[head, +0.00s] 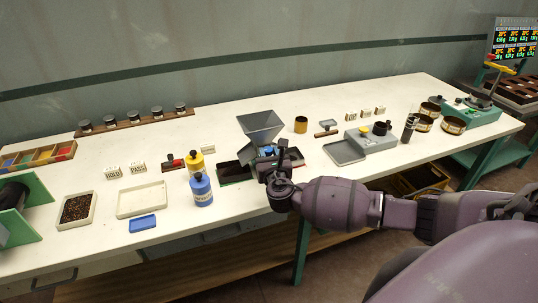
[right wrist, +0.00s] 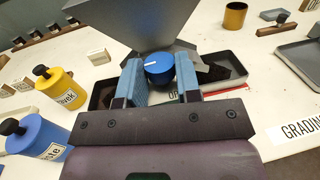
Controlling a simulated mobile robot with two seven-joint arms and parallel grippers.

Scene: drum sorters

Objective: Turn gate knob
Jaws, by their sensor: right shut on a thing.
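The gate knob (right wrist: 158,68) is a round blue knob with a white mark, on the front of the grey hopper (head: 261,126). My right gripper (right wrist: 160,80) is shut on the knob, with one blue pad at each side of it in the right wrist view. In the head view my right gripper (head: 274,160) is at the hopper's base and mostly hides the knob. A dark tray (right wrist: 220,86) lies under the hopper. My left gripper is not in view.
A yellow bottle (head: 196,163) and a blue bottle (head: 201,190) stand left of the hopper. A grey scale (head: 372,139) and a grey tray (head: 345,152) are to the right. An amber cup (head: 301,125) stands behind. The white table (head: 240,215) is clear in front.

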